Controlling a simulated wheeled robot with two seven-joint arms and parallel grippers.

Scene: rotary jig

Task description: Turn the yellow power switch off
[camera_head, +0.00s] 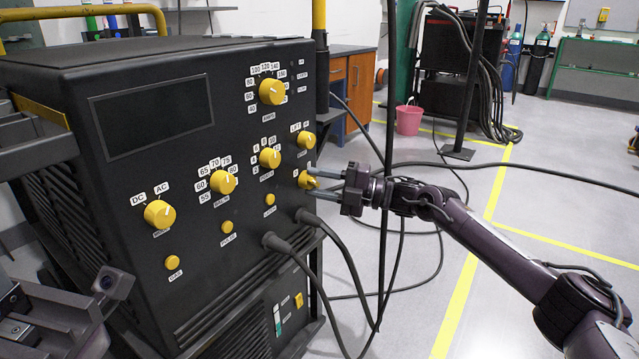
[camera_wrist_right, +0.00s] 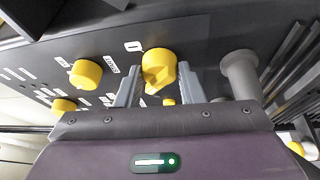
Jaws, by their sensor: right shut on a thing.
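The yellow power switch (camera_head: 307,181) is a round knob with a raised grip, low on the right side of the black machine's front panel. My right gripper (camera_head: 319,178) reaches it from the right, and its fingers are shut on the knob. In the right wrist view the switch (camera_wrist_right: 158,64) sits between the two grey fingertips of the gripper (camera_wrist_right: 159,82). A white "0" label shows beside it there. Part of a grey jaw assembly, seemingly my left gripper (camera_head: 45,325), shows at the lower left; its fingertips are not clear.
The black machine (camera_head: 150,105) carries several other yellow knobs, such as the DC/AC knob (camera_head: 159,214). Cable plugs (camera_head: 275,242) stick out below the switch. Dark cables hang close to my right gripper. Open grey floor lies to the right, with a pink bucket (camera_head: 408,120) farther back.

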